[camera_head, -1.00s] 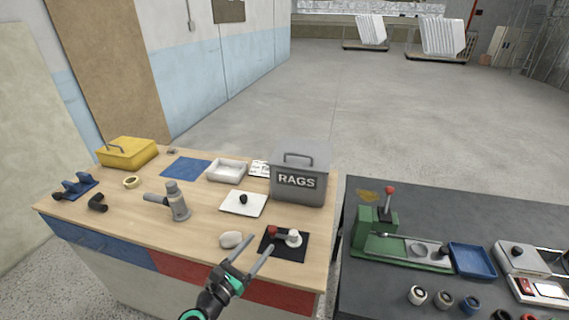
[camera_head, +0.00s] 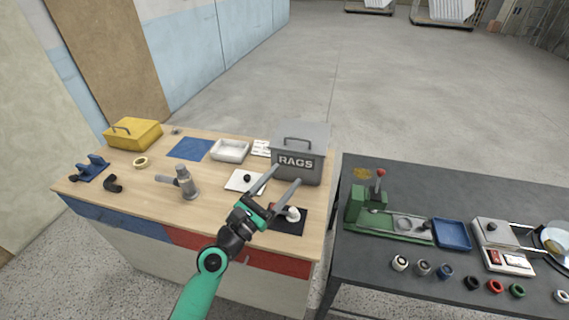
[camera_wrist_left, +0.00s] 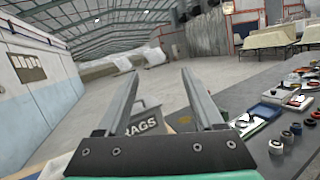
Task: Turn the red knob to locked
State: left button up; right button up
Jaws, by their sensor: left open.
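A black plate (camera_head: 289,226) lies near the front right of the wooden bench. A white fitting (camera_head: 291,213) stands on it. The red knob, seen earlier on this plate just left of the fitting, is now hidden behind my left gripper. My left gripper (camera_head: 286,175) is open and empty, its two fingers spread and reaching over the plate toward the rags box. In the left wrist view the open fingers (camera_wrist_left: 160,75) point across the bench to the hall, and neither plate nor knob shows. My right gripper is in no view.
The grey rags box (camera_head: 297,165) stands just behind the plate. A white board with a black knob (camera_head: 246,179) and a grey pump-like fitting (camera_head: 187,184) lie to the left. A green press with a red-tipped lever (camera_head: 381,173) stands on the dark table to the right.

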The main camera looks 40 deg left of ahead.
pick_arm(q)
jog(key=shift+m+t+h, duration=0.3)
jog(key=shift+m, duration=0.1)
jog(key=r, duration=0.2)
jog(key=d+r+p, duration=0.1)
jog(key=r, duration=0.1)
jog(key=shift+d, duration=0.15)
